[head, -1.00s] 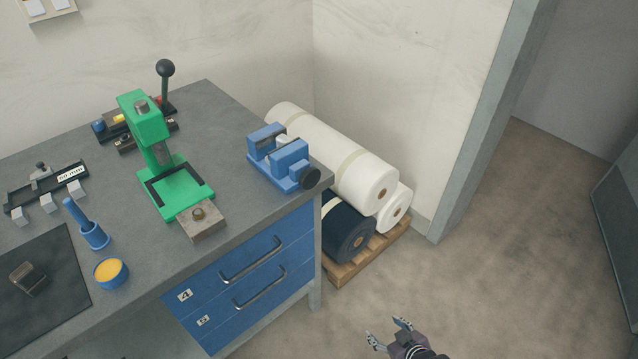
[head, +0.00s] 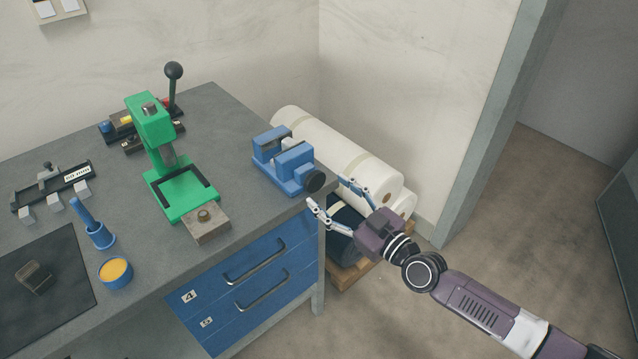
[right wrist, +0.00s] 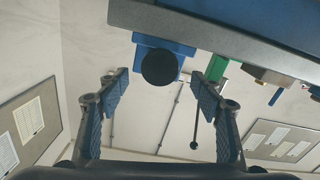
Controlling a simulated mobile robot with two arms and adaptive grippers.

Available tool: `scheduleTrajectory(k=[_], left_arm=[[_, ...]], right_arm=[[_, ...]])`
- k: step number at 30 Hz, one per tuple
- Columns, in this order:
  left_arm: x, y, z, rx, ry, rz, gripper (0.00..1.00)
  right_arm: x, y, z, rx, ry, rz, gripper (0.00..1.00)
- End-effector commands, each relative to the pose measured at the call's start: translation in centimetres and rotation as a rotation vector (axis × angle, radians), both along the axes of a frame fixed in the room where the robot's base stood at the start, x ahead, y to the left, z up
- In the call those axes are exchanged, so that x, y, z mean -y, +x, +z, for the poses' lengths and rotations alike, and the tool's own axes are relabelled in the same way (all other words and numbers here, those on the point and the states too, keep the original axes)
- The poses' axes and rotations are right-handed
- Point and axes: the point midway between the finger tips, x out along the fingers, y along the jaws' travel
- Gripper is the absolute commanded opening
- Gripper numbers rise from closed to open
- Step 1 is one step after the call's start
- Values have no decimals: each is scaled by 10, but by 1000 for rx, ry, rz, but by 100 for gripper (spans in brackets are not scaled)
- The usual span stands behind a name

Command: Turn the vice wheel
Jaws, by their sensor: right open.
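The blue vice (head: 283,160) sits at the right end of the grey workbench. Its round black wheel (head: 314,181) faces the right front. My right gripper (head: 328,192) is open and empty, just in front of the wheel and apart from it. In the right wrist view the wheel (right wrist: 160,67) shows beyond and between the open fingers (right wrist: 160,88), with part of the blue vice body (right wrist: 145,41) around it. My left gripper is not in view.
A green press (head: 165,150) with a black-knobbed lever stands left of the vice. The bench edge and blue drawers (head: 250,265) lie below. Fabric rolls (head: 340,150) on a wooden pallet stand behind my right gripper. Open floor lies to the right.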

Motion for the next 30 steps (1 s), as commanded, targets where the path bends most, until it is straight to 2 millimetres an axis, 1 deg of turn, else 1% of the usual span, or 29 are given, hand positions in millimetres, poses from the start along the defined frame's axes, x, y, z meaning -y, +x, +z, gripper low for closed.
scheduleTrajectory(k=[1, 7, 12, 19, 30], left_arm=[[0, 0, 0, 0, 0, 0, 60], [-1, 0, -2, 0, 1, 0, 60], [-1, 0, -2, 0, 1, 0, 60], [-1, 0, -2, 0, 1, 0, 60], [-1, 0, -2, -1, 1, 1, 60]], right_arm=[[-6, 8, 1, 3, 1, 0, 60], [-21, 30, 0, 1, -2, -1, 60], [-26, 36, -1, 0, -1, 0, 60], [-26, 37, -1, -1, -2, 0, 60], [-26, 37, -1, 0, -1, 0, 19]])
